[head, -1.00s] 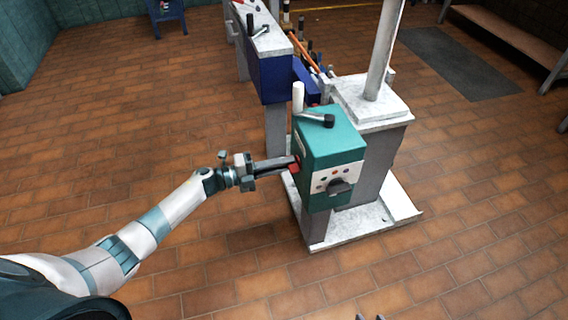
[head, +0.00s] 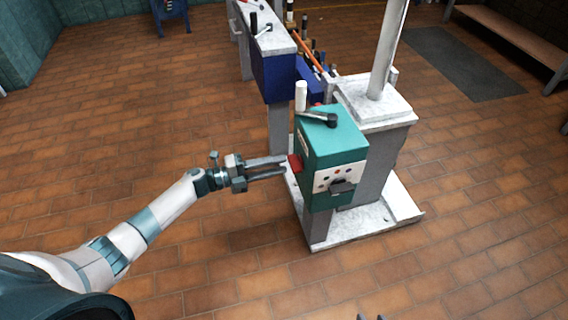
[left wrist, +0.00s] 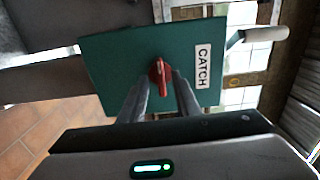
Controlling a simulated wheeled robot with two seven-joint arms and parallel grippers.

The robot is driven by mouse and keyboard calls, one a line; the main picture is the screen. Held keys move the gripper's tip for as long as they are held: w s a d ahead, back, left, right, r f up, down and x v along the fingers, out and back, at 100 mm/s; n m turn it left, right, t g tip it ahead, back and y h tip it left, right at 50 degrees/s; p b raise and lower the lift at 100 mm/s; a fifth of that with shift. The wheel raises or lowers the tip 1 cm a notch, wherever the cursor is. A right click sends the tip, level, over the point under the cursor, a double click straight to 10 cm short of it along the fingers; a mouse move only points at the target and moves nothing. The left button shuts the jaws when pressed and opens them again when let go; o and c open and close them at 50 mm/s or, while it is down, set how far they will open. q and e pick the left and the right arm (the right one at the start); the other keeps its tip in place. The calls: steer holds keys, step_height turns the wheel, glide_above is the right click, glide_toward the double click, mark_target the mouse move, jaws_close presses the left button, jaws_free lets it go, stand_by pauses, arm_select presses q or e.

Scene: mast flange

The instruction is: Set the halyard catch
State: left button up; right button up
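The teal box (head: 336,135) stands at the mast foot. On its left side face is a red catch knob (head: 294,163). In the left wrist view the red knob (left wrist: 160,78) shows beside a white label reading CATCH (left wrist: 202,66), its bar running up and down the picture. My left gripper (head: 286,167) is open and empty, its fingers pointing at the knob with the tips just short of it. In the left wrist view its fingertips (left wrist: 159,82) lie on either side of the knob. My right gripper (head: 370,317) shows only its two parted fingertips at the bottom edge.
The mast (head: 388,50) rises behind. A blue bench (head: 272,75) stands behind left. The floor at left is clear.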

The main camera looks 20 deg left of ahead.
arm_select(q)
steer(key=v, duration=1.4)
arm_select(e)
steer(key=shift+w+a+r+t, duration=0.3)
steer(key=shift+w+r, duration=0.1)
steer(key=shift+d, duration=0.1)
